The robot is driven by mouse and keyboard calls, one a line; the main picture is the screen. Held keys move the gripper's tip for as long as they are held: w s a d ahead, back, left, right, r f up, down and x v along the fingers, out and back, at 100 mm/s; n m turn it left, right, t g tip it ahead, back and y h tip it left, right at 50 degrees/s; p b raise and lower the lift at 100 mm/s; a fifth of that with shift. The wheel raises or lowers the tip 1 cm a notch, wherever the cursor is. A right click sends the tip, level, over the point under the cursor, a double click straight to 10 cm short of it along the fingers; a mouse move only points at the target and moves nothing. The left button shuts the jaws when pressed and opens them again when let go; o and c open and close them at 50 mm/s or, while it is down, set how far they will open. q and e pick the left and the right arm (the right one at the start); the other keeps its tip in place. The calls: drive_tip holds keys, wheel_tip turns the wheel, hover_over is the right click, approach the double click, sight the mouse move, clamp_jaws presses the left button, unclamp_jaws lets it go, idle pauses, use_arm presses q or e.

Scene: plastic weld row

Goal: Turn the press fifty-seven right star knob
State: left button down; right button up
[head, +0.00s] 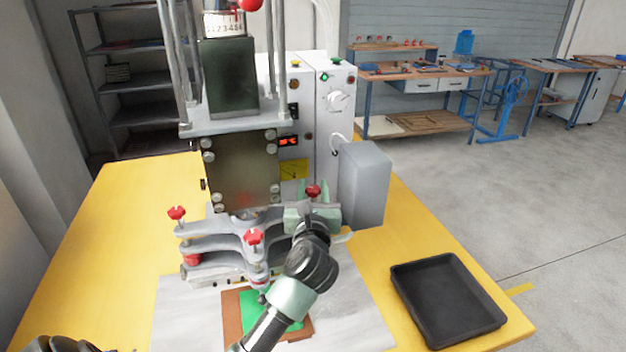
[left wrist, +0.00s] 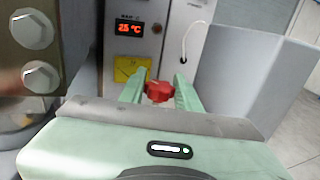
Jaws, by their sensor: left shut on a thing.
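The press (head: 240,170) stands on the yellow table, with a grey clamp fixture (head: 215,243) at its foot. The right red star knob (head: 313,191) is at the fixture's right end. It also shows in the left wrist view (left wrist: 159,91), between my two pale green fingers. My left gripper (head: 312,193) is shut on this knob, with its arm coming up from the bottom of the head view. Two other red star knobs are on the fixture, one at the left (head: 177,212) and one at the front (head: 254,237).
A grey box (head: 364,185) stands close to the right of my gripper. A black tray (head: 447,298) lies at the table's right corner. A green piece on a brown plate (head: 232,312) lies in front of the fixture. The left part of the table (head: 110,235) is clear.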

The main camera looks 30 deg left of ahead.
use_arm(q)
drive_tip(key=shift+f+h, duration=0.1)
drive_tip(key=shift+h, duration=0.2)
drive_tip(key=c, duration=1)
unclamp_jaws()
drive_tip(key=shift+s+d, duration=0.1)
drive_tip(key=shift+s, duration=0.1)
drive_tip(key=b+v, duration=0.1)
drive_tip(key=v, duration=0.6)
drive_tip(key=shift+s+d, duration=0.15)
drive_tip(key=shift+s, duration=0.05)
